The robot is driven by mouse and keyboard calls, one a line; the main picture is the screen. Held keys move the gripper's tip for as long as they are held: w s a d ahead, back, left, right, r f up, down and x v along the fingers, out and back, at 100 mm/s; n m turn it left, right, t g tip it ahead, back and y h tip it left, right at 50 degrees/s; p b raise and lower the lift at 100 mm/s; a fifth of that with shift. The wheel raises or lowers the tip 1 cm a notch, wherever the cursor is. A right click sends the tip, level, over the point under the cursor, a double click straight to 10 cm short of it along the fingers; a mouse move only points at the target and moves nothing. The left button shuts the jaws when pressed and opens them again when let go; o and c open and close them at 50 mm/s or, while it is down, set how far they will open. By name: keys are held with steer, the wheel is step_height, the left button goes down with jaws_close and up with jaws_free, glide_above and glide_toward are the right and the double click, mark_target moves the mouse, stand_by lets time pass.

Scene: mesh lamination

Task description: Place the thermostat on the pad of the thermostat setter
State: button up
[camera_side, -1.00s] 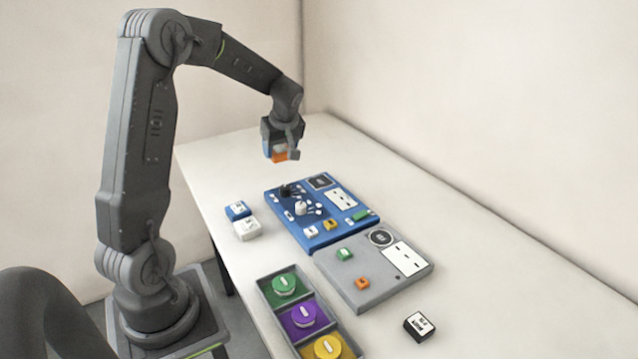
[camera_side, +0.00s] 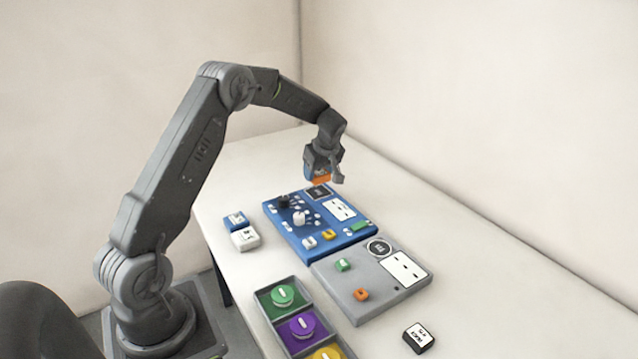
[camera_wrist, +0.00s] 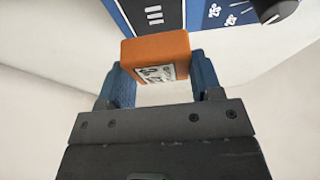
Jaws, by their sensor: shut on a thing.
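My gripper (camera_side: 322,172) is shut on an orange thermostat (camera_side: 321,180) with a white label. In the wrist view the orange thermostat (camera_wrist: 157,58) sits between the two blue fingers. The thermostat setter (camera_side: 300,223) is the blue board on the table. Its dark square pad (camera_side: 319,192) lies at its far right corner, below the held thermostat and partly covered by it in the side view. In the wrist view the pad (camera_wrist: 155,14) shows just beyond the thermostat, with temperature marks and a black knob (camera_wrist: 275,8) to its right. A gap above the pad is visible.
A grey board (camera_side: 390,300) with a round dark pad adjoins the blue one. Blue (camera_side: 235,219) and white (camera_side: 245,239) blocks lie to the left. A tray (camera_side: 290,325) of coloured discs stands in front. A black-and-white block (camera_side: 418,338) lies at right.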

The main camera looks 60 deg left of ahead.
mark_target(319, 183)
steer(key=shift+f, duration=2)
steer(key=o, duration=1)
steer(key=shift+f, duration=0.15)
steer(key=shift+c, duration=0.2)
